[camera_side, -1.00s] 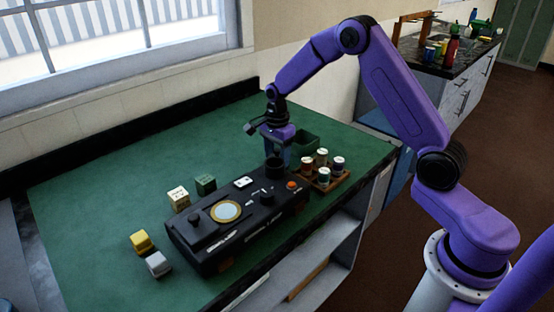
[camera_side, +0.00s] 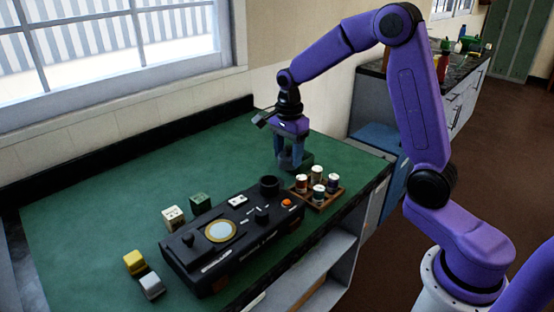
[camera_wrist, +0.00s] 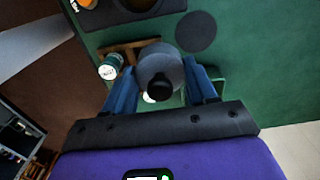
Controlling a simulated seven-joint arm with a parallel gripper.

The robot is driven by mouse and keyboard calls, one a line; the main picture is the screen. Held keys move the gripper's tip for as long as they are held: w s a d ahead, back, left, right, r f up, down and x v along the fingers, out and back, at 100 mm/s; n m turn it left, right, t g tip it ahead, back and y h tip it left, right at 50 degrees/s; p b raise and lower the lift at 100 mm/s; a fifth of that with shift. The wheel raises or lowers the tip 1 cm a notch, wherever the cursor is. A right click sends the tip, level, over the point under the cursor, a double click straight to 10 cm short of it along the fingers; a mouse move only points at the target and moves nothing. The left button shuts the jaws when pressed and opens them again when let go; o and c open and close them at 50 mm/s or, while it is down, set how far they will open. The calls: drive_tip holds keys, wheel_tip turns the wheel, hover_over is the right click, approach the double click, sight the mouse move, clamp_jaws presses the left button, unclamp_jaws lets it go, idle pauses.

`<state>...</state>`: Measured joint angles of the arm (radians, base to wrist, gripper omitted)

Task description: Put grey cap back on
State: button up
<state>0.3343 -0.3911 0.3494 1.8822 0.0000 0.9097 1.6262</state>
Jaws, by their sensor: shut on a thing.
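My gripper (camera_side: 290,163) is shut on the grey cap (camera_wrist: 160,68), a round dark-grey piece with a small knob. It shows between the blue fingers in the wrist view; in the side view I cannot make it out between them. My gripper is above the green mat, behind the black box (camera_side: 200,262) and beside the green bin (camera_side: 309,158). A short black cylinder (camera_side: 270,187) stands on the right end of the box, in front and to the left of my gripper, apart from it.
A wooden rack (camera_side: 322,201) with several spool-like pieces stands right of the box. A dark round patch (camera_wrist: 195,32), shadow or disc, lies beside the cap in the wrist view. Yellow (camera_side: 134,262), grey (camera_side: 151,287), cream (camera_side: 173,217) and green (camera_side: 200,203) blocks stand left and behind.

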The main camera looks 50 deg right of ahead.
drive_tip(key=s+r, duration=0.3)
drive_tip(key=s, duration=0.4)
drive_tip(key=w+a+r, duration=0.3)
drive_tip(key=w+a, duration=0.3)
drive_tip(key=a, duration=0.2)
drive_tip(key=shift+w+f, duration=0.15)
drive_tip(key=shift+f, duration=2.9)
drive_tip(key=shift+f, duration=0.15)
drive_tip(key=o, duration=1.4)
drive_tip(key=shift+c, duration=0.2)
wheel_tip(320, 180, up, 7)
